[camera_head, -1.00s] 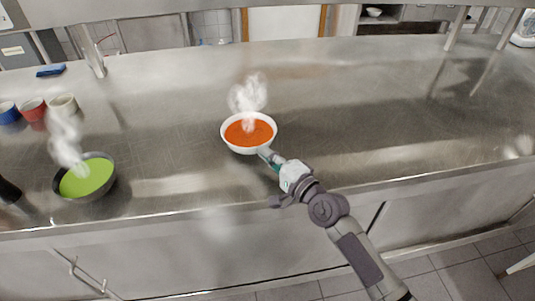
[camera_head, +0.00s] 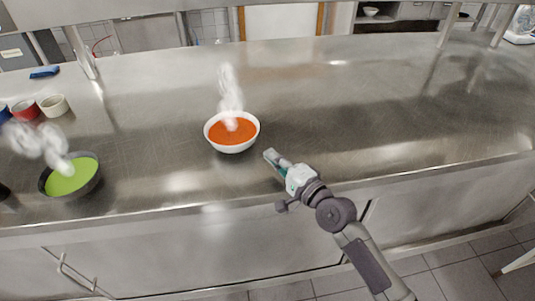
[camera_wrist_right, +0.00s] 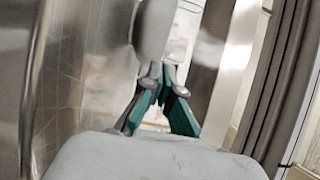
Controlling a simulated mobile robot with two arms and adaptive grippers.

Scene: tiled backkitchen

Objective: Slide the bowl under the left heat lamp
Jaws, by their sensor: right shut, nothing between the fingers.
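A white bowl (camera_head: 232,146) of orange soup stands upright on the steel counter, left of the middle in the head view, with steam rising from it. My right gripper (camera_head: 269,154) is shut and empty, just to the lower right of the bowl, with a small gap between them. In the right wrist view its teal fingers (camera_wrist_right: 160,75) meet at the tips, and a pale rounded surface (camera_wrist_right: 152,28), likely the bowl, shows beyond them. My left gripper is not in view. I cannot make out a heat lamp in these frames.
A dark bowl (camera_head: 96,182) of green soup steams at the counter's left. Behind it stand a red cup (camera_head: 25,110), a pale cup (camera_head: 54,106) and a partly cut-off blue one. A metal post (camera_head: 83,55) rises at back left. The steel counter (camera_head: 370,110) is clear to the right.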

